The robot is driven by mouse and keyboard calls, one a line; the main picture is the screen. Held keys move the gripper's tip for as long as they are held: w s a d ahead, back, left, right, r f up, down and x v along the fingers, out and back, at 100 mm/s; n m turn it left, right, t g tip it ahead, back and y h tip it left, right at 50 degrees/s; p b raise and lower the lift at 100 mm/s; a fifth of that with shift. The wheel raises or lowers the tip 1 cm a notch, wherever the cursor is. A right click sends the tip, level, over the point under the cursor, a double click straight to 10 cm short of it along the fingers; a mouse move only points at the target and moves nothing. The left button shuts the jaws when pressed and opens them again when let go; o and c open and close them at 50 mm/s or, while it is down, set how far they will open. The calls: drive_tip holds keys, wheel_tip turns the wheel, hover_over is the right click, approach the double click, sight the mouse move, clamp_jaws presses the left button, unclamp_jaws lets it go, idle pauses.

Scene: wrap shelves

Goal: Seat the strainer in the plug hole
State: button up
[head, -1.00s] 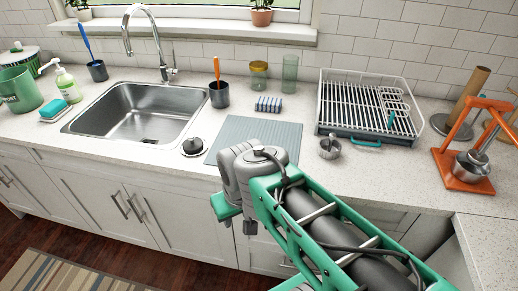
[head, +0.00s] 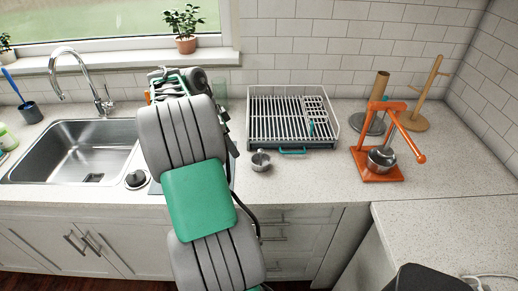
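The sink (head: 75,150) is a steel basin at the left of the head view. The plug hole (head: 93,178) shows as a dark patch on its floor, with nothing clearly seated in it. My arm rises through the middle of the view, right of this piece. The far end of my arm, around my gripper (head: 178,83), is mostly hidden behind my own links. Its fingers cannot be made out.
The tap (head: 85,75) stands behind the sink. A small metal cup (head: 261,160) sits in front of the dish rack (head: 290,120). An orange press (head: 383,160) and a wooden stand (head: 425,95) are at the right. The counter between rack and press is partly clear.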

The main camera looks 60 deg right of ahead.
sight(262, 153)
drive_tip(key=s+d+f+m, duration=0.1)
drive_tip(key=s+d+f, duration=0.1)
drive_tip(key=s, duration=0.1)
drive_tip(key=s+d+f+m+g+p, duration=0.1)
drive_tip(key=s+d+f+m, duration=0.1)
drive_tip(key=s, duration=0.1)
drive_tip(key=s+d+f+m, duration=0.2)
drive_tip(key=s+f, duration=0.1)
drive_tip(key=shift+s+d+y, duration=0.25)
drive_tip(key=shift+s+y, duration=0.05)
drive_tip(key=shift+y, duration=0.1)
drive_tip(key=shift+d+f, duration=0.1)
drive_tip(key=shift+f, duration=0.3)
drive_tip(key=shift+r, duration=0.1)
drive_tip(key=c, duration=1.3)
